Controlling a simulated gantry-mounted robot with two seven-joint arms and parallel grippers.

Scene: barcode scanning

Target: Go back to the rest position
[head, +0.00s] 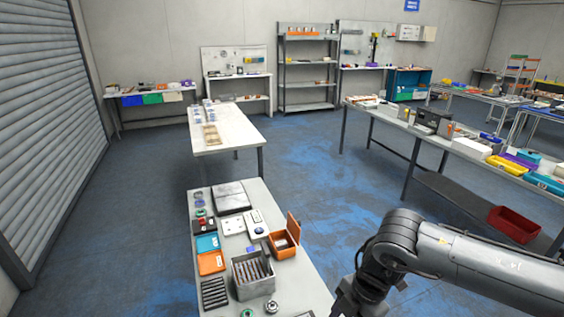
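My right arm reaches in from the right edge and bends down at a dark joint near the bottom edge of the head view. Its lower end is cut off by the frame, so the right gripper is out of view. My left arm and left gripper are not in view. Below, the near table (306,270) holds a grey metal box with dark slats (252,275), an open orange box (285,243), a blue tray (208,243), an orange tray (211,263) and a dark slotted rack (214,293). No barcode scanner can be made out.
A white table (235,133) stands beyond the near one. A long workbench (395,122) with bins runs along the right, with a red bin (514,224) on its lower shelf. Shelving (308,73) lines the back wall. Blue floor (310,165) between the tables is clear.

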